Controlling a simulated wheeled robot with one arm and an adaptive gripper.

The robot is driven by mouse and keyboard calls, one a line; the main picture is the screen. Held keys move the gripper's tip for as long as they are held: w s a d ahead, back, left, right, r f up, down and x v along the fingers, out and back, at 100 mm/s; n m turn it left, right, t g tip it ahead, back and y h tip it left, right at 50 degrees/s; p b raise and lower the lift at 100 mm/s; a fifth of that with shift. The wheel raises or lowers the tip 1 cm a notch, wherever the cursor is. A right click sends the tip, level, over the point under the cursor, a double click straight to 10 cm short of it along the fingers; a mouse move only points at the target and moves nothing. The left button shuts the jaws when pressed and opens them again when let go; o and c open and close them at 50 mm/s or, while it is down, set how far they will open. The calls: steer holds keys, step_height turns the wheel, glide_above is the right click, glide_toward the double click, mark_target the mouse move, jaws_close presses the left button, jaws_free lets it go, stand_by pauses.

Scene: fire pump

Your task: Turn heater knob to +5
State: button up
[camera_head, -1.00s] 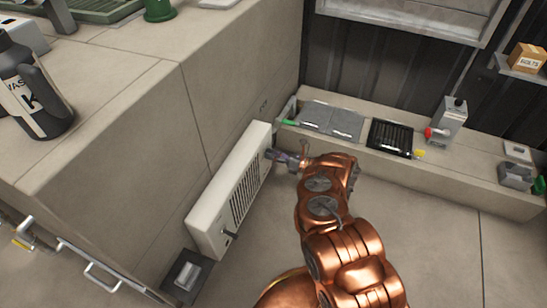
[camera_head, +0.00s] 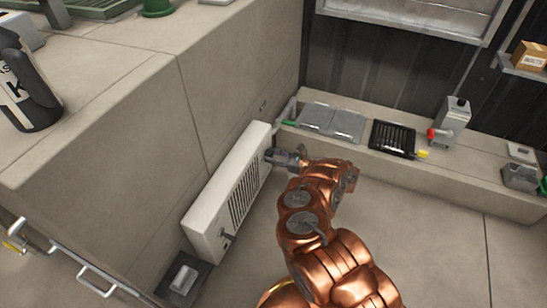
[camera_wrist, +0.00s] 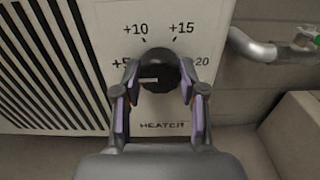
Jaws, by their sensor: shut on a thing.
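The white heater (camera_head: 232,190) stands against the concrete wall in the head view. In the wrist view its panel (camera_wrist: 190,42) carries the marks +5, +10, +15 and 20 above the word HEATER. The round black heater knob (camera_wrist: 160,70) has a pale line on its left part, lying nearly level and pointing left, towards the +5 side. My gripper (camera_wrist: 158,92) is shut on the knob, one purple-padded finger on each side. The left finger partly covers the +5 label. In the head view my gripper (camera_head: 287,157) is at the heater's far upper end; the knob is hidden there.
A grey pipe (camera_wrist: 255,46) runs right of the heater, near a concrete ledge (camera_head: 445,178). A black grille (camera_head: 393,138) and a grey box with a red knob (camera_head: 449,121) are on the ledge. A dark box (camera_head: 183,279) sits at the heater's near end. Open floor lies right.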

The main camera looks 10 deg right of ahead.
steer(key=shift+s+a, duration=0.1)
steer(key=shift+a, duration=0.05)
steer(key=o, duration=1.1)
steer(key=shift+o, duration=0.2)
steer(key=v, duration=1.2)
